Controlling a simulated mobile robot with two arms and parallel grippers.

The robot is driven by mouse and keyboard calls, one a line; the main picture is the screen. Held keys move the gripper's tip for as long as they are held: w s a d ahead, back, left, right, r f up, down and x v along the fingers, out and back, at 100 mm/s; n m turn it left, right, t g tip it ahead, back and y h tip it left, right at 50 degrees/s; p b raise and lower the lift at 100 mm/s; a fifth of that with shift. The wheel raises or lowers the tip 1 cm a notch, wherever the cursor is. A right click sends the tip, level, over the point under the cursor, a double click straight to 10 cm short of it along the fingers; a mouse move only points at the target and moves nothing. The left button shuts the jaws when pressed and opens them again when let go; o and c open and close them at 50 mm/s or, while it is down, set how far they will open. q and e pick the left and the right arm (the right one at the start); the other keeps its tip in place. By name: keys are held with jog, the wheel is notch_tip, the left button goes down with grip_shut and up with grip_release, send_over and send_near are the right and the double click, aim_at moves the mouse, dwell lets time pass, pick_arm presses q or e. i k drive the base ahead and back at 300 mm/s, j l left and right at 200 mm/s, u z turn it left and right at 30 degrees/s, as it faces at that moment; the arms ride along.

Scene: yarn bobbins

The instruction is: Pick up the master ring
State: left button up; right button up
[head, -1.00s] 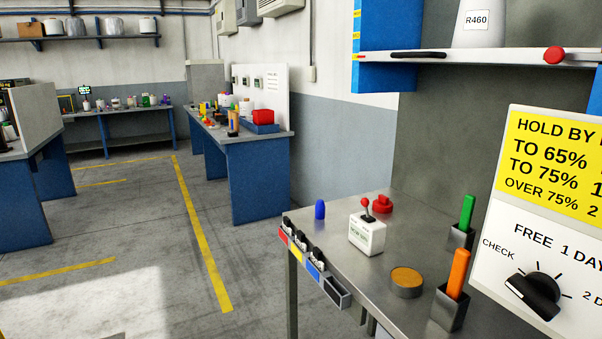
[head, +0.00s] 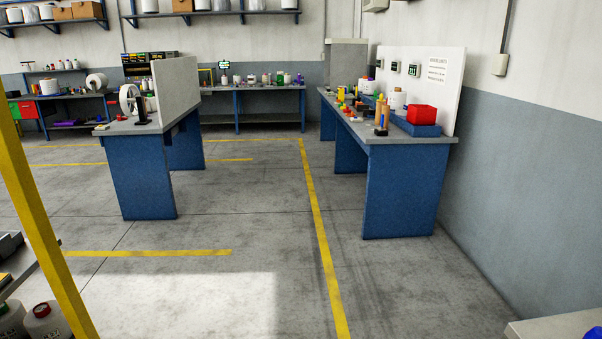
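I cannot make out for sure which thing is the master ring. A white ring-shaped thing (head: 130,97) stands upright by a dark stand on the left blue workbench (head: 140,178); it is too small to tell what it is. Small items, several of them coloured, stand on the right blue workbench (head: 400,190), too far off to name one as a ring. Neither of my grippers is in view.
Open concrete floor with yellow lines (head: 318,240) lies between the two benches. A yellow post (head: 40,215) is close on the left, with bobbins (head: 45,320) low beside it. A metal table corner (head: 550,328) shows at lower right. A back bench (head: 260,88) lines the far wall.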

aim_at(400, 111)
jog(key=i+z, duration=0.1)
jog(key=i, duration=0.5)
jog(key=i+j+z, duration=0.1)
jog(key=i, duration=0.45)
jog(key=i+j+z, duration=0.15)
jog(key=i, duration=0.45)
jog(key=i+j+z, duration=0.1)
jog(key=i, duration=0.45)
jog(key=i+l+z, duration=0.2)
jog(key=i+z, duration=0.7)
jog(key=i, duration=0.2)
jog(key=i+j+z, duration=0.2)
jog(key=i+z, duration=0.25)
jog(key=i, duration=0.15)
